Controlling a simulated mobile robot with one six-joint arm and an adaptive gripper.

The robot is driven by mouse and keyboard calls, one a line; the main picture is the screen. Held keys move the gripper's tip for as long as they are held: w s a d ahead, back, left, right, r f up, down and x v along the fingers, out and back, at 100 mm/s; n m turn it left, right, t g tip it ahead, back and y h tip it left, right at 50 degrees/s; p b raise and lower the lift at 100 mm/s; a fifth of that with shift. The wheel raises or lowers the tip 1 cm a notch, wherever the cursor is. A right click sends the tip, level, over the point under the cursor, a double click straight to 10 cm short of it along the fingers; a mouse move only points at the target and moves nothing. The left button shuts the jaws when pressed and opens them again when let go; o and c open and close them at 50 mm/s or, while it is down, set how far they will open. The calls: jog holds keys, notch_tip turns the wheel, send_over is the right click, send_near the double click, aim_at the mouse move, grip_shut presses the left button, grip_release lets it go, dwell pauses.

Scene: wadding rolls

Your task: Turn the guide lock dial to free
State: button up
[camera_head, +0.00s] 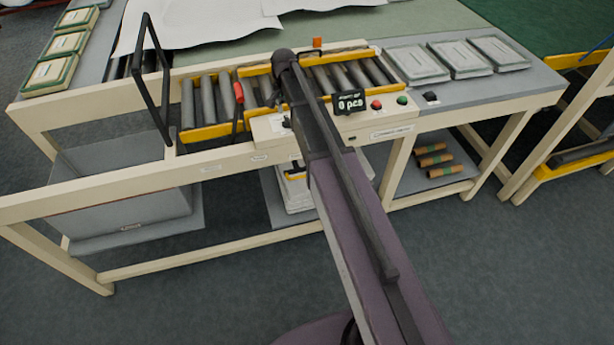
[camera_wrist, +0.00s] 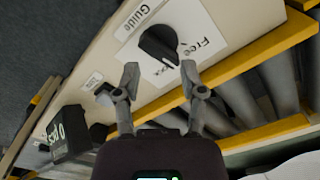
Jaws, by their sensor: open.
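The guide lock dial (camera_wrist: 158,46) is a black knob on a white label plate (camera_wrist: 205,22) in the wrist view. The word "Free" is printed to its right, and a second word below it is partly covered. A "Guide" label (camera_wrist: 134,18) sits at its upper left. I cannot tell for sure which word the dial points at. My gripper (camera_wrist: 160,70) is open, with its two grey fingertips apart just below the dial in the picture. Nothing is between the fingers. In the head view my arm covers much of the panel area around the dial.
Yellow-edged rollers (camera_head: 208,100) lie behind the panel. A "0 pcs" counter (camera_head: 349,102) and red (camera_head: 376,105) and green (camera_head: 402,100) buttons sit to the right. A black upright frame (camera_head: 150,75) stands at the left. White packs (camera_head: 416,64) lie at the back right.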

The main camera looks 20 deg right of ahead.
aim_at(287, 118)
jog(key=shift+r+p, duration=5.05)
jog(key=shift+r, duration=0.35)
jog(key=s+f+n+b, duration=0.4)
jog(key=s+f+b, duration=0.4)
jog(key=s, duration=0.5)
jog(key=s+f+n+b, duration=0.4)
jog(key=s+f+b, duration=0.4)
jog(key=s, duration=0.5)
jog(key=shift+a+f, duration=0.25)
jog(key=shift+a, duration=0.05)
